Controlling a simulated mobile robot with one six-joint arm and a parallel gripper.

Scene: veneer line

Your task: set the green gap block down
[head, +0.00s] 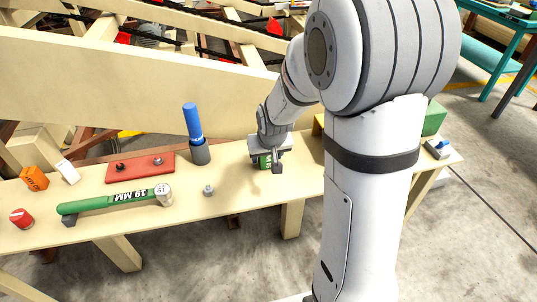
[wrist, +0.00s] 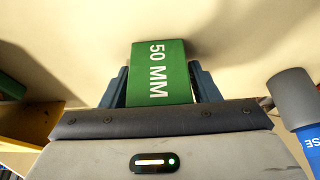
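The green gap block (wrist: 160,75), lettered "50 MM", stands between the two dark fingers of my gripper (wrist: 160,88) in the wrist view. The fingers lie against its two sides, so my gripper is shut on it. In the head view my gripper (head: 268,158) is low over the middle of the wooden bench (head: 228,178), and a little of the green block shows below it. My gripper hides most of the block there. I cannot tell whether its underside touches the bench top.
Left of my gripper are a blue-handled tool (head: 193,122) in a grey base, a small metal piece (head: 208,190), a green "19 MM" tool (head: 115,200) and a red plate (head: 140,167). A larger green object (head: 434,118) stands right, partly behind my arm.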

